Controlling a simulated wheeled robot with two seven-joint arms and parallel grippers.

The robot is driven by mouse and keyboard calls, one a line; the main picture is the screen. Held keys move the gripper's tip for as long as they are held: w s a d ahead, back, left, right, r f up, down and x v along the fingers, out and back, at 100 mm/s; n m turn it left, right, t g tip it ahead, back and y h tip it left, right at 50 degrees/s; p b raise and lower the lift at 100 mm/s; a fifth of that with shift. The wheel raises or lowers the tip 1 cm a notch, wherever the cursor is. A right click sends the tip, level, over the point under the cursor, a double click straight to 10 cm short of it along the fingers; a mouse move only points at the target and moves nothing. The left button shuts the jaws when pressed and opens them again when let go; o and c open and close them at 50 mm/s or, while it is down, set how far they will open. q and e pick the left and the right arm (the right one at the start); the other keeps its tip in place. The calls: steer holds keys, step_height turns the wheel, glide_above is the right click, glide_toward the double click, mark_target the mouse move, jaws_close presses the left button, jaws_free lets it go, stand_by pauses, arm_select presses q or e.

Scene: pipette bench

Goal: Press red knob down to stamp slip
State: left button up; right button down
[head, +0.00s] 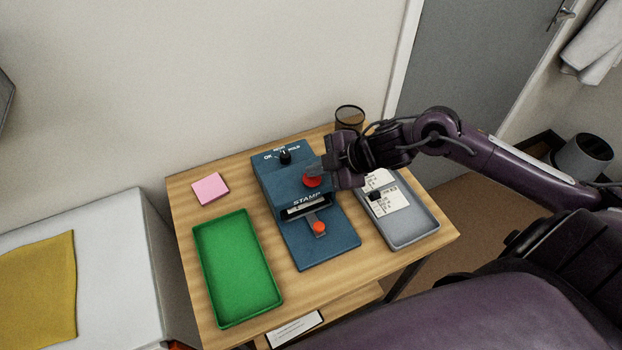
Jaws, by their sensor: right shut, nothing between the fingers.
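The blue stamp machine (277,184) stands in the middle of the wooden table. Its red knob (311,181) is on the top at the right, partly covered by my right gripper. My right gripper (316,170) is shut and empty, with its fingertips at the knob; I cannot tell whether they touch it or how far down it is. A second, orange-red round part (319,227) sits on a lever at the machine's front, below the slot. White printed slips (391,200) lie in the grey tray (415,229) at the right. My left gripper is not in view.
An empty green tray (237,267) lies at the left, with pink notes (210,188) behind it. A black dial (285,157) is on the machine's top. A dark mesh cup (349,118) stands at the back right, close to my right arm.

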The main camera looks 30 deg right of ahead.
mark_target(317, 178)
steer(key=shift+f, duration=0.45)
steer(key=shift+r, duration=0.1)
steer(key=shift+r+p, duration=1.95)
step_height(317, 178, up, 6)
steer(key=p, duration=0.6)
